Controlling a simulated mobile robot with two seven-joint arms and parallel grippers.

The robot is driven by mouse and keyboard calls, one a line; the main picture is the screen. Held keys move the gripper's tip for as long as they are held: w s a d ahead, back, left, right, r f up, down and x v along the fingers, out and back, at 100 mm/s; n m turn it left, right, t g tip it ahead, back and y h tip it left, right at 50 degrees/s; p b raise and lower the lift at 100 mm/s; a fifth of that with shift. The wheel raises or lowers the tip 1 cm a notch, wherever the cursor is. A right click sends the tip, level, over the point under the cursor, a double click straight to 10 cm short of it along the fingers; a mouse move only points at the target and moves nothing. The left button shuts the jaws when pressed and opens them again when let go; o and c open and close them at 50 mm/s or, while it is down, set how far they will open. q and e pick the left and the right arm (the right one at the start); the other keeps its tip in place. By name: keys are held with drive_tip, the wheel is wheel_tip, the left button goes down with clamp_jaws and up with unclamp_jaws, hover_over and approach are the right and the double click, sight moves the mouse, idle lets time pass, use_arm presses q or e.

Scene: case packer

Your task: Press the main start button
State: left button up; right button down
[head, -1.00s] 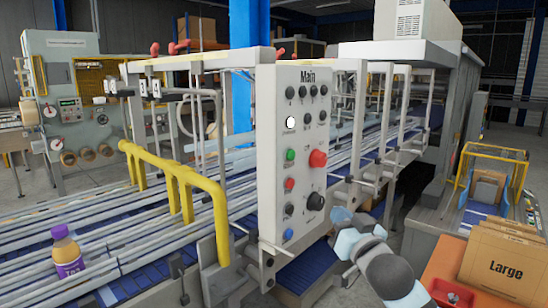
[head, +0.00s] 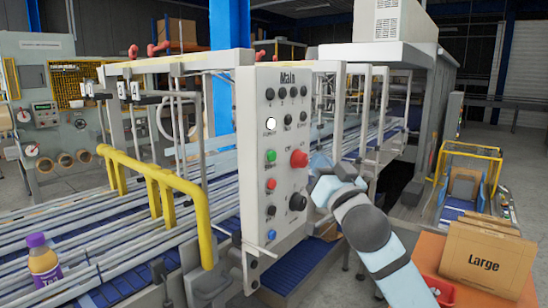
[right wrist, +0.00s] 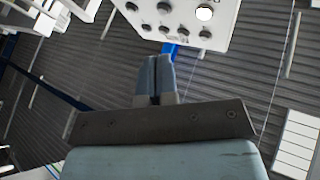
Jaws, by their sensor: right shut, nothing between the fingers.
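The control panel labelled "Main" (head: 285,130) stands upright in the middle of the head view. It carries a white button (head: 271,123), a green button (head: 271,156), a red button (head: 271,184), a blue button (head: 271,235), a red knob (head: 299,158), a black knob (head: 298,202) and several small black buttons. My right gripper (head: 319,186) is just right of the panel, near the knobs' height, apparently apart from it. In the right wrist view its fingers (right wrist: 158,76) are together and empty, below the panel's edge (right wrist: 180,40). My left gripper is not seen.
A yellow rail (head: 160,180) and conveyor rollers lie left of the panel. A purple-capped bottle (head: 43,266) stands on the conveyor. A "Large" carton (head: 487,258) sits on an orange surface at the lower right. Metal posts stand behind the panel.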

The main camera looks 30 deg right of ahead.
sight(272, 156)
drive_tip(key=w+a, duration=0.3)
drive_tip(key=w, duration=0.4)
drive_tip(key=shift+w, duration=0.15)
drive_tip(key=shift+w, duration=0.1)
idle(1.9)
drive_tip(key=shift+w+a, duration=0.2)
drive_tip(key=shift+w, duration=0.05)
